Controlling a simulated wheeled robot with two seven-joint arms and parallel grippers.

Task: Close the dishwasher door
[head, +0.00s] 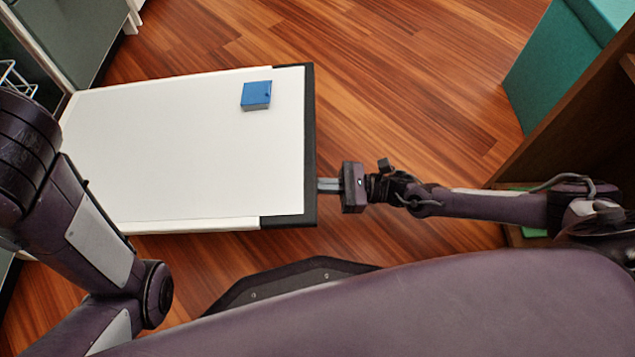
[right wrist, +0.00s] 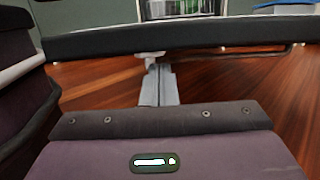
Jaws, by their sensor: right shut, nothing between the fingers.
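The dishwasher door (head: 190,150) lies open and about level, with its white inner face up. Its dark outer edge (head: 309,140) is on the right. A small blue block-like part (head: 256,95) sits on the inner face. My right gripper (head: 322,185) is shut and empty at that dark edge. In the right wrist view its fingers (right wrist: 158,75) point at the door's dark edge (right wrist: 180,37), with tips just below it; I cannot tell whether they touch. My left arm crosses the left side of the head view, and its gripper is out of view.
A wire rack (head: 14,78) shows inside the dishwasher at the far left. A teal box (head: 565,65) and a brown wooden panel (head: 560,110) stand at the right. The wooden floor (head: 420,90) beyond the door is clear.

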